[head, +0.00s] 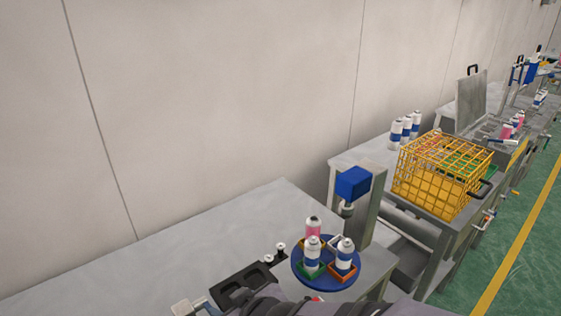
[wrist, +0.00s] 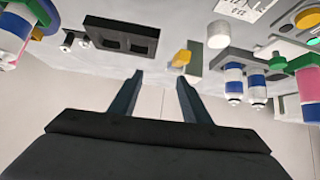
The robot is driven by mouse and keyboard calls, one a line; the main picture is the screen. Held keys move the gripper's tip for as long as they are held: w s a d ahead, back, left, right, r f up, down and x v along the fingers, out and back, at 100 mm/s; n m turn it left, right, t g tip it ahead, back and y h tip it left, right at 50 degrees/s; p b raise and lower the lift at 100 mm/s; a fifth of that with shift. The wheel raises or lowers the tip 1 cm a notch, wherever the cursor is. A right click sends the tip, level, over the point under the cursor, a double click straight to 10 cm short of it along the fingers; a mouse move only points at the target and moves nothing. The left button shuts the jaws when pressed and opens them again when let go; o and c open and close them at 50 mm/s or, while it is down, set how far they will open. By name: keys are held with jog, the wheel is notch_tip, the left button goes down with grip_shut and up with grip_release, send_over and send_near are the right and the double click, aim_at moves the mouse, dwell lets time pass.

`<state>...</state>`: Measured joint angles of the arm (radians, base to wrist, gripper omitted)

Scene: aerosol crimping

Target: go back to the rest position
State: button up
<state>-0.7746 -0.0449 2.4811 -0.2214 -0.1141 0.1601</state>
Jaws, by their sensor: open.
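My gripper (wrist: 158,82) is open and empty in the wrist view, its two dark fingers apart above the bench. In the head view, part of my arm shows at the bottom edge and the fingers cannot be made out. A blue round turntable (head: 298,272) carries a white-and-blue can (head: 312,256) in a green holder, another (head: 345,256) in an orange holder, and a pink can (head: 313,228) behind. A black tray (head: 232,291) with square recesses lies left of the turntable; it also shows in the wrist view (wrist: 121,29), beyond the fingers.
A blue press head (head: 353,183) on a grey post stands behind the turntable. Two small valve-like parts (head: 280,249) stand near the tray. A yellow wire crate (head: 435,185) sits on a bench at right. The bench's left part is clear.

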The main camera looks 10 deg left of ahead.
jog(key=w+d+f+m+g+h+p, duration=0.2)
jog(key=d+m+h, duration=0.3)
jog(key=d, duration=1.2)
jog(key=s+d+m+g+h+p, duration=0.1)
jog(key=s+d+m+g, duration=0.3)
jog(key=s+d, duration=0.6)
jog(key=d+p, duration=0.1)
jog(key=d, duration=0.2)
jog(key=shift+d+m+g+h, duration=0.2)
jog(key=shift+m+g+h, duration=0.1)
jog(key=shift+h, duration=0.1)
jog(key=shift+f, duration=0.15)
notch_tip(320, 180, down, 16)
jog(key=b, duration=1.5)
jog(key=shift+b, duration=0.35)
